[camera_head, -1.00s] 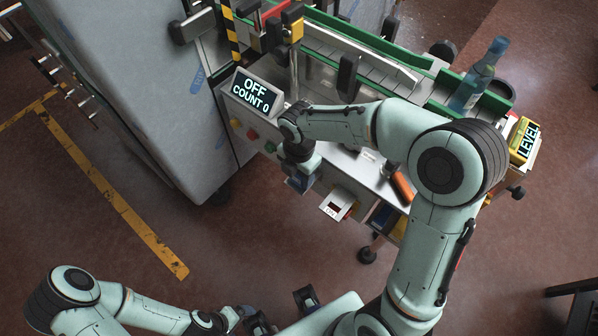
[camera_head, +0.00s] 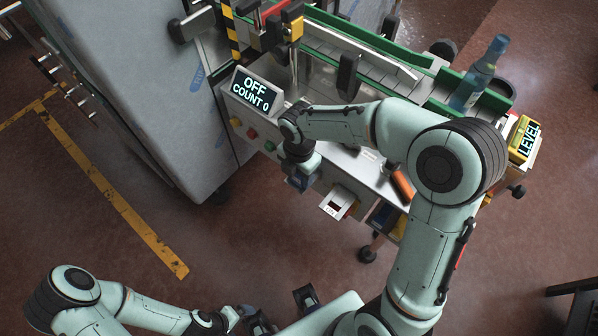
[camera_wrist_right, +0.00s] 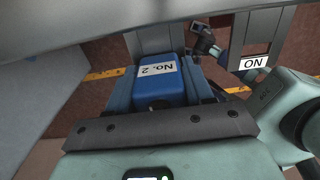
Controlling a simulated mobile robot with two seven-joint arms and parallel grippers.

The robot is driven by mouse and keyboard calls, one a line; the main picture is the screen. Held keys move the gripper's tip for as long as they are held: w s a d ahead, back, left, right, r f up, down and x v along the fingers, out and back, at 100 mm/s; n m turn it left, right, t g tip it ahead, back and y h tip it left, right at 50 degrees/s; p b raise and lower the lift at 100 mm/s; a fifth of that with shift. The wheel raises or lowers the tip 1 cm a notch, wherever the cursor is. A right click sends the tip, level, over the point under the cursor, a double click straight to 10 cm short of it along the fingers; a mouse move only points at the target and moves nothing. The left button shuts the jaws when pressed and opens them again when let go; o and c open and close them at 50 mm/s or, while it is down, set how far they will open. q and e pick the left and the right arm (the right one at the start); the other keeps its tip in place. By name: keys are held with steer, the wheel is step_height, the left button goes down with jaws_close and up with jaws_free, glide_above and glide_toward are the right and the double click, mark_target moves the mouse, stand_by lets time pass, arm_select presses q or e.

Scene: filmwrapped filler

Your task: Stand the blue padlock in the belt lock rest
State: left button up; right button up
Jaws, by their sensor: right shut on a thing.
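In the head view my right gripper (camera_head: 301,184) points down in front of the machine's front panel, left of a small white plate with a dark opening (camera_head: 338,203). The padlock is mostly hidden there by the gripper and wrist. I cannot make out the belt lock rest for certain. My left gripper (camera_head: 282,312) is at the bottom edge, its fingers apart and empty.
The conveyor machine has an "OFF COUNT 0" display (camera_head: 255,91) and push buttons. A bottle (camera_head: 477,77) stands on the belt and an orange-handled tool (camera_head: 402,185) lies on the ledge.

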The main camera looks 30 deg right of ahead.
steer(key=o, duration=1.2)
steer(key=shift+f, duration=0.1)
arm_select(q)
steer(key=shift+w+r+p, duration=0.3)
steer(key=shift+r+p, duration=0.15)
steer(key=shift+r, duration=0.1)
steer(key=shift+w+r+p, duration=0.25)
steer(key=shift+r+p, duration=0.2)
steer(key=shift+r, duration=0.05)
arm_select(e)
step_height(320, 180, up, 14)
steer(key=shift+f, duration=0.25)
